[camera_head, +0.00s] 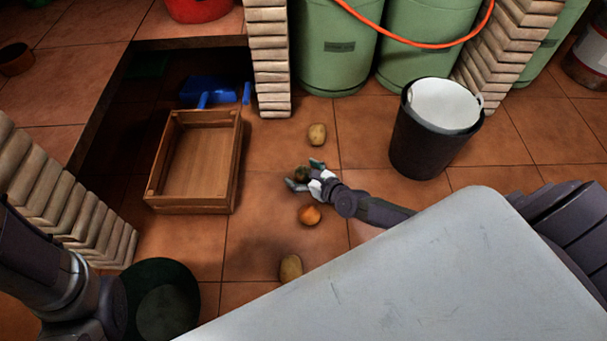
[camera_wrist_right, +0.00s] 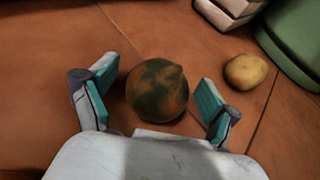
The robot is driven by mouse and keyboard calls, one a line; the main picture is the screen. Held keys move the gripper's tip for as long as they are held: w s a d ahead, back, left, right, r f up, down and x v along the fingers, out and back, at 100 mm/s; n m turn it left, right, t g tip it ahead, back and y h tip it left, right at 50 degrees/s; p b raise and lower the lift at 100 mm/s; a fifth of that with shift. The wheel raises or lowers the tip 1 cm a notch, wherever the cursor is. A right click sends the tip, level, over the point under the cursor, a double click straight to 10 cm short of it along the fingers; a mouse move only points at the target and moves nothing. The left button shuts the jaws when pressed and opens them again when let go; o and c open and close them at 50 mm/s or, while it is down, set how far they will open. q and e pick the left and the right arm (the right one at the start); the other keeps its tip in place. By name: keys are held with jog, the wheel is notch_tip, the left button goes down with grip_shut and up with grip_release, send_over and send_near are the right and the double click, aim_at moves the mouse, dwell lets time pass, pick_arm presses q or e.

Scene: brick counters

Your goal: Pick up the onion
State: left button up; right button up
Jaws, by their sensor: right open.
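A round, slightly pointed brown and dark green thing, which looks like the onion (camera_wrist_right: 157,90), lies on the tiled floor in the right wrist view. It also shows, small and dark, in the head view (camera_head: 301,173). My right gripper (camera_wrist_right: 158,70) is open, with one finger on each side of it and a visible gap at both sides. In the head view the right gripper (camera_head: 303,174) reaches in from the right over the floor. An orange-brown round thing (camera_head: 309,215) lies beside the right wrist; I cannot tell surely what it is. My left gripper is not in view.
A potato (camera_head: 317,134) lies beyond the gripper and another potato-like thing (camera_head: 290,268) nearer. A wooden crate (camera_head: 238,180) stands left, with a blue thing (camera_head: 208,90) behind it. A black bin (camera_head: 418,145) stands right. Green gas cylinders (camera_head: 335,50) and brick pillars stand behind.

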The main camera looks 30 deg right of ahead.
jog(key=c, duration=1.3)
jog(key=shift+r, duration=0.1)
